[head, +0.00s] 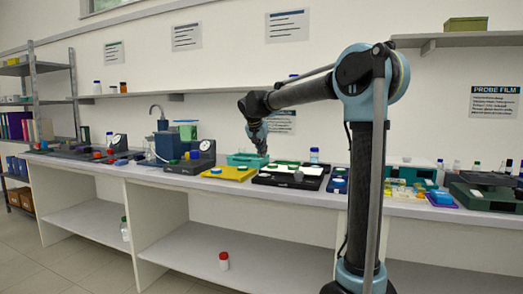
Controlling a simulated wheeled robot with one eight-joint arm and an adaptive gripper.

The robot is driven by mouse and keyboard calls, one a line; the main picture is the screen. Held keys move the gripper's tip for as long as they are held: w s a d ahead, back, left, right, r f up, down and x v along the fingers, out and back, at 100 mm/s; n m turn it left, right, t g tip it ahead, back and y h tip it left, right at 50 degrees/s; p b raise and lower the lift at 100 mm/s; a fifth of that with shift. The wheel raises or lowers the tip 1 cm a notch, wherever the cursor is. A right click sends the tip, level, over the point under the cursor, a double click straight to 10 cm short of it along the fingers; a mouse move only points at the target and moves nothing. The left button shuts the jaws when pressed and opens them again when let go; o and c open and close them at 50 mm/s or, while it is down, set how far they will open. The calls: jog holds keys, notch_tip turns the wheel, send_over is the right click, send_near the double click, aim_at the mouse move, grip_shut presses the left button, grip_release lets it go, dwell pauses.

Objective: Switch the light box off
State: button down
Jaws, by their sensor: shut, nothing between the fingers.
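A low black unit with bright white panels (262,180) lies on the bench right of the yellow tray; it may be the light box, but I cannot be sure at this size. Its switch cannot be made out, and I cannot tell whether it is lit. My gripper (263,153) points down above the bench, near the back left of this unit and close to a teal tray (238,159). It is shut and holds nothing. Whether the fingertips touch anything is too small to tell.
A yellow tray (215,173) lies left of the black unit. A blue holder (338,180) stands on its right. A white-capped bottle (314,155) stands behind. Dark instruments (203,150) crowd the bench to the left. A wall shelf (180,95) runs above the bench.

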jog(key=x, duration=0.4)
jog(key=shift+w+d+f, duration=0.1)
jog(key=shift+w+f, duration=0.1)
jog(key=shift+f, duration=0.15)
jog(key=f, duration=0.3)
jog(key=shift+s, duration=0.25)
jog(key=shift+s+f, duration=0.1)
jog(key=shift+f, duration=0.4)
